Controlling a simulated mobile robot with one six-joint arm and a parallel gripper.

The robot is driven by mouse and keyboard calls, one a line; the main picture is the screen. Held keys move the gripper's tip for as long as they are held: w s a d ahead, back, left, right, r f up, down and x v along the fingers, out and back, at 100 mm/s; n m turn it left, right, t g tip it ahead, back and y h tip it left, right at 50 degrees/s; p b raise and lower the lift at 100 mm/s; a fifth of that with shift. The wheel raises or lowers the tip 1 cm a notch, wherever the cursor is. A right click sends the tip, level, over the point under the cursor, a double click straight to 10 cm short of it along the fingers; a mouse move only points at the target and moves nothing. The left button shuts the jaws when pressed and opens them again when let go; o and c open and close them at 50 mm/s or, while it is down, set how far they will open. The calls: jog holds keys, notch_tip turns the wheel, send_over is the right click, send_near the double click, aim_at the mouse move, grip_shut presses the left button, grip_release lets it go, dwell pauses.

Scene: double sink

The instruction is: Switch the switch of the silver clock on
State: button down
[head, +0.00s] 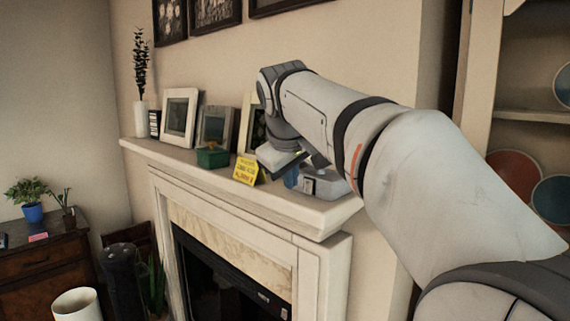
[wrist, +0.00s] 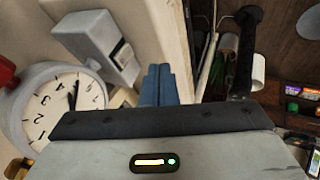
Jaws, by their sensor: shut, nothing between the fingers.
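A clock (wrist: 62,105) with a white face, black numerals and a pale silver-grey rim shows at the left of the wrist view. A grey box (wrist: 105,45) beside it carries a small dark-and-white switch (wrist: 122,54); I cannot tell whether box and clock are joined. In the head view the grey box (head: 333,184) sits near the right end of the mantel, its switch (head: 308,185) facing out. My gripper (head: 291,178) has blue fingers, shut and empty, just left of the box. In the wrist view the fingers (wrist: 158,75) are apart from the switch. My arm hides the clock in the head view.
The mantel shelf (head: 190,155) also bears a yellow sign (head: 245,170), a green box (head: 212,158), picture frames (head: 180,117) and a white vase (head: 141,118). A red object (wrist: 7,72) is beside the clock. Open space lies in front of the mantel.

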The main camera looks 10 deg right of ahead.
aim_at(308, 186)
jog(key=x, duration=0.3)
jog(key=shift+w+d+f, duration=0.1)
jog(key=shift+w+f, duration=0.1)
jog(key=shift+f, duration=0.1)
jog(key=shift+w+d+f+p, duration=0.1)
jog(key=shift+w+d+p, duration=0.5)
jog(key=shift+w+d, duration=0.35)
jog(key=shift+w+d+f, duration=0.15)
jog(key=shift+w+d, duration=0.1)
jog(key=shift+d, duration=0.4)
jog(key=shift+d, duration=0.2)
jog(key=shift+a, duration=0.1)
